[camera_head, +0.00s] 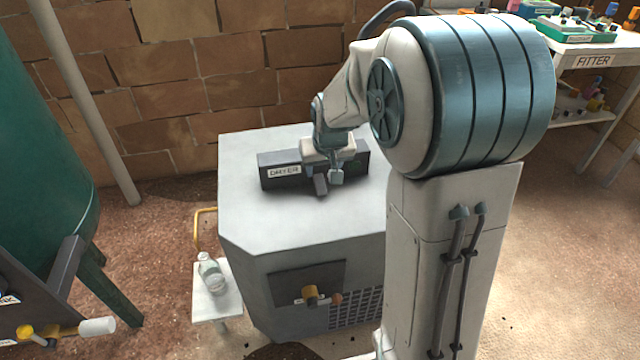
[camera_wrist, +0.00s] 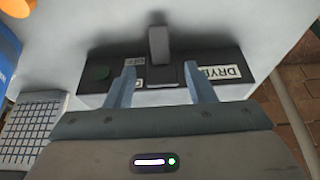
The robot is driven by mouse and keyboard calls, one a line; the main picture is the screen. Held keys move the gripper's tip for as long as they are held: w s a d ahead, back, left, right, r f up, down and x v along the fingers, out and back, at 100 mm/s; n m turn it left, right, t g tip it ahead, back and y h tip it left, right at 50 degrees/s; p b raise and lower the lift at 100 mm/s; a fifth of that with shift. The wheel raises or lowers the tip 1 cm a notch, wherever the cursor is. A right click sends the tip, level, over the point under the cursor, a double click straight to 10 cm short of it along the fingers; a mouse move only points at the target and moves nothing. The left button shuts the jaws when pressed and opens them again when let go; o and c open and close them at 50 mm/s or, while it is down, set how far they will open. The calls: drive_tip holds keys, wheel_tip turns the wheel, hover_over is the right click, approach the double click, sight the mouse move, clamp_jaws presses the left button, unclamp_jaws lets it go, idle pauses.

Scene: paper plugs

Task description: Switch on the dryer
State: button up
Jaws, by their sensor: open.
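The dryer (camera_head: 265,235) is a pale grey cabinet. A dark control box (camera_head: 273,177) labelled DRYER sits on its top, and it also shows in the wrist view (camera_wrist: 218,57). A grey switch lever (camera_wrist: 159,45) stands out from the box's middle. In the head view my gripper (camera_head: 328,182) is over the box, hiding part of it. In the wrist view my gripper (camera_wrist: 159,68) is open and empty, its fingers on either side of the lever's line, the lever's free end beyond the fingertips. Contact cannot be told.
A bottle (camera_head: 211,273) stands on a small white stand (camera_head: 204,302) left of the dryer. A green tank (camera_head: 40,150) is at the far left. A brick wall (camera_head: 180,120) rises behind. A table labelled FITTER (camera_head: 592,61) holds parts at the upper right.

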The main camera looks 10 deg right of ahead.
sight(319, 184)
drive_tip(key=b+x, duration=0.1)
drive_tip(key=x, duration=0.7)
drive_tip(key=shift+w+f, duration=0.1)
drive_tip(key=shift+f, duration=0.15)
clamp_jaws()
